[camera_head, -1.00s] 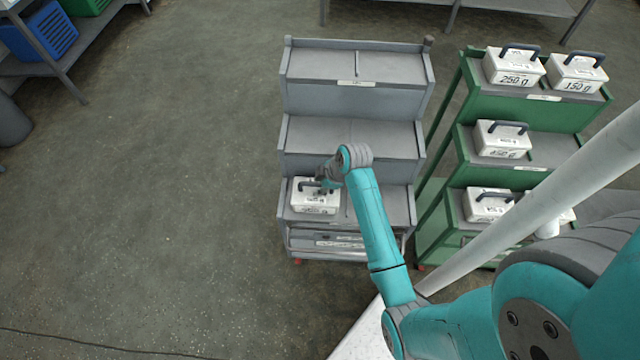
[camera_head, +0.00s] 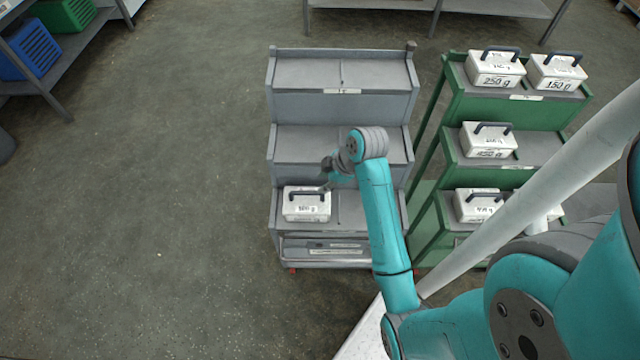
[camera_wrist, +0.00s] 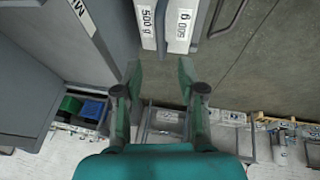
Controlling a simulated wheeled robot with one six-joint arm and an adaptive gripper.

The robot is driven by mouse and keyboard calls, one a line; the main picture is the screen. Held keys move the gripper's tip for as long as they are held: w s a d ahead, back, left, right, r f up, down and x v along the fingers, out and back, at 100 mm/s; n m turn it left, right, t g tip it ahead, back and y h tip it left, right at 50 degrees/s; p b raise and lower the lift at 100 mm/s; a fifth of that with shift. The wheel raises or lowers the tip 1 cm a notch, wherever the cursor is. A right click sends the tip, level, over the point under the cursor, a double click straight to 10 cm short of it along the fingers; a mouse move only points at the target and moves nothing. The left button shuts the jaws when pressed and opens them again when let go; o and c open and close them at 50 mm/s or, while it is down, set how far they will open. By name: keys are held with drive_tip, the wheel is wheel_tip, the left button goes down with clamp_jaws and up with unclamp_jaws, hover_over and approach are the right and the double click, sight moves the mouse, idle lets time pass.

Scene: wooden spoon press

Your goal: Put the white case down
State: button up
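The white case (camera_head: 306,208) stands upright on the lowest shelf of the grey tiered rack, in its left half. Its dark handle runs across the top, and small print shows on its front. My gripper (camera_head: 328,176) is above and to the right of the case, clear of the handle. In the wrist view my gripper (camera_wrist: 159,68) has its two fingers spread with nothing between them. White case surfaces marked "500 g" (camera_wrist: 148,22) show beyond the fingertips, cut off by the top edge.
The grey rack (camera_head: 345,108) has empty upper shelves, and the right half of its lowest shelf looks partly hidden by my arm. A green rack (camera_head: 535,108) with several white cases stands to the right. Open floor lies to the left.

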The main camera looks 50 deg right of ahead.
drive_tip(key=s+a+f+m+t+h, duration=0.1)
drive_tip(key=s+a+f+m+t, duration=0.15)
drive_tip(key=s+a, duration=0.35)
drive_tip(key=s+a+f+m+t+h, duration=0.1)
drive_tip(key=s+a+f+m+t, duration=0.2)
drive_tip(key=a, duration=0.6)
drive_tip(key=s+a+r+m+t, duration=0.1)
drive_tip(key=s+a+r+t, duration=0.1)
drive_tip(key=s+r, duration=0.6)
drive_tip(key=s+a+r+m+t, duration=0.1)
drive_tip(key=s+a+r+t, duration=0.1)
drive_tip(key=s+a+r, duration=0.3)
drive_tip(key=s+r, duration=0.4)
drive_tip(key=s, duration=0.1)
drive_tip(key=shift+s+a+y, duration=0.3)
drive_tip(key=shift+y, duration=0.1)
